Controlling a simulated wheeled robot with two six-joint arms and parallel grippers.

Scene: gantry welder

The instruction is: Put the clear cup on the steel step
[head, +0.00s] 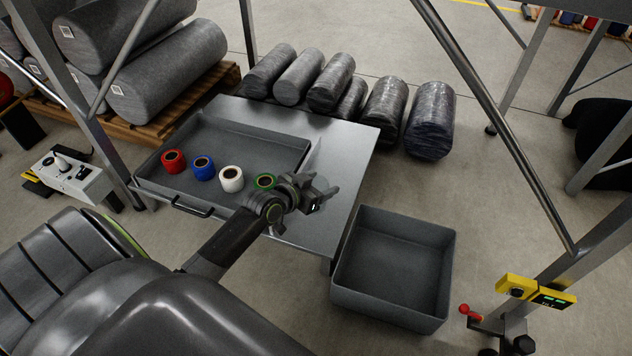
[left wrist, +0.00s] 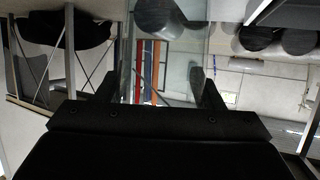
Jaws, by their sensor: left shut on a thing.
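My left gripper (head: 318,194) is over the right part of a flat steel top (head: 345,140), which looks like the steel step. In the left wrist view my left gripper (left wrist: 160,92) has its two dark fingers on either side of the clear cup (left wrist: 183,68) and is shut on it. The cup is see-through, with the background showing through its wall. In the head view it is very faint against the steel and mostly hidden by the gripper. I cannot tell how far it is above the steel. My right gripper is in neither view.
A grey tray (head: 236,127) on the left of the steel top holds red (head: 173,161), blue (head: 203,168), white (head: 231,179) and green (head: 265,181) rolls. A grey open bin (head: 395,255) stands at right. Wrapped rolls (head: 330,80) lie behind. Slanting metal posts (head: 500,120) frame the area.

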